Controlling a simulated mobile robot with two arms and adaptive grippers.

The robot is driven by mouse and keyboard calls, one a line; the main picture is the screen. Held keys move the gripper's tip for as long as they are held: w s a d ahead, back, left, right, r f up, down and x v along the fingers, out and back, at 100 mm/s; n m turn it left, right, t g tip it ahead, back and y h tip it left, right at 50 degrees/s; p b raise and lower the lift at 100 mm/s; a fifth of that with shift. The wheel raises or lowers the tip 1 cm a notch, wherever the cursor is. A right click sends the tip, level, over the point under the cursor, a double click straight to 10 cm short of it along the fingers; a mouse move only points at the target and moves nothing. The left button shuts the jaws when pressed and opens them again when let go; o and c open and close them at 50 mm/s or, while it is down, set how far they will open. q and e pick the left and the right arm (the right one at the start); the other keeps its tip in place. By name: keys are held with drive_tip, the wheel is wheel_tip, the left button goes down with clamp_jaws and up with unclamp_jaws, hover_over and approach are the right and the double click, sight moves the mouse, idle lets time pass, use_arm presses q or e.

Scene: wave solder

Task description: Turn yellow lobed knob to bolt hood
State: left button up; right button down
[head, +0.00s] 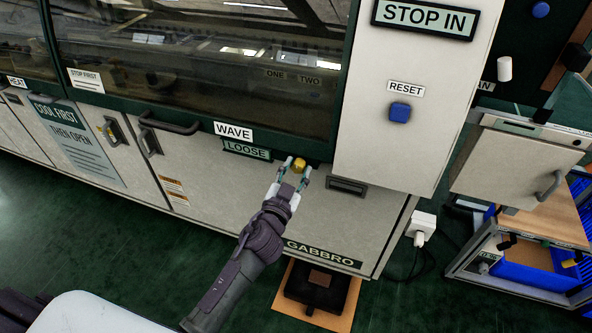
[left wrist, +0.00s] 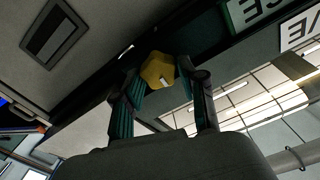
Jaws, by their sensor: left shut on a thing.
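The yellow lobed knob (head: 299,164) sits at the lower edge of the dark glazed hood (head: 200,60), just right of the green LOOSE label (head: 247,149). My left gripper (head: 292,168) reaches up to it from below, with a finger on each side. In the left wrist view the knob (left wrist: 158,70) is between the two fingertips (left wrist: 160,80), and the gripper is shut on it. Part of the knob is hidden by the fingers. My right gripper is not in view.
A WAVE label (head: 233,131) and a dark bar handle (head: 170,124) are left of the knob. A recessed latch (head: 347,187) is at its right. A blue RESET button (head: 400,112) is on the panel. A black box on a brown mat (head: 318,287) lies on the floor below.

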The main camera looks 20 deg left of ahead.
use_arm(q)
drive_tip(key=shift+m, duration=0.3)
drive_tip(key=m, duration=0.3)
drive_tip(key=shift+f+m, duration=0.1)
drive_tip(key=shift+m, duration=0.2)
drive_tip(key=m, duration=0.3)
drive_tip(key=shift+d+m, duration=0.1)
drive_tip(key=shift+m, duration=0.2)
drive_tip(key=m, duration=0.4)
drive_tip(key=shift+f, duration=0.15)
drive_tip(key=shift+m, duration=1.9)
drive_tip(key=shift+f, duration=0.1)
drive_tip(key=o, duration=1.1)
drive_tip(key=shift+o, duration=0.2)
